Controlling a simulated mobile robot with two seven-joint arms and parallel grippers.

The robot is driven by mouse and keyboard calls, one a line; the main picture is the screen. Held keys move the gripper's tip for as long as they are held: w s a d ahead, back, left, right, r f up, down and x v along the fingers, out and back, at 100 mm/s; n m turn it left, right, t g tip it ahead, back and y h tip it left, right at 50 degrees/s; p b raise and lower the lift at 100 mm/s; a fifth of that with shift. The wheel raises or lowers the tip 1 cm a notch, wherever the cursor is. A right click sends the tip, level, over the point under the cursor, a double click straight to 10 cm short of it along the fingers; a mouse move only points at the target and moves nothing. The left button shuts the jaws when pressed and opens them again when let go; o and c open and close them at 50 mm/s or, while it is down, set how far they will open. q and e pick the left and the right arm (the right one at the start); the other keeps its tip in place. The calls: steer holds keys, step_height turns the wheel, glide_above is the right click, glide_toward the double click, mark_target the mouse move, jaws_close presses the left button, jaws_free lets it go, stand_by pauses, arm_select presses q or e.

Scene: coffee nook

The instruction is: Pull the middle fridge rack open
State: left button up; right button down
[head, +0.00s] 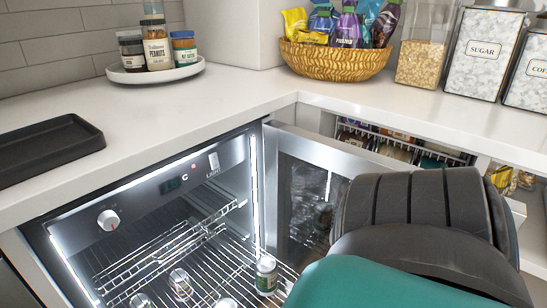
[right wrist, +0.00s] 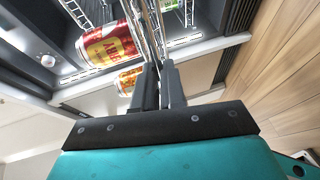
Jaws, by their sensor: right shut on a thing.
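The fridge (head: 150,190) stands open under the counter. Its wire racks show inside, one above another. A rack (head: 225,262) carries a green and white can (head: 266,276) near its front and other cans further left. In the right wrist view my right gripper (right wrist: 160,72) is shut on the front wires of a rack (right wrist: 150,32). A red and yellow can (right wrist: 106,43) is just left of these wires, and a second can (right wrist: 130,80) shows below it. In the head view my right arm hides this gripper and the rack front. My left gripper is not in view.
The glass fridge door (head: 300,190) stands open close beside my right arm. A black tray (head: 48,150), a round tray of jars (head: 155,73), a snack basket (head: 335,60) and canisters (head: 485,48) stand on the counter. Wooden floor (right wrist: 285,70) shows in the right wrist view.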

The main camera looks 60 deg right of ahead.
steer(key=c, duration=1.2)
jaws_free()
steer(key=v, duration=1.3)
steer(key=shift+a, duration=0.1)
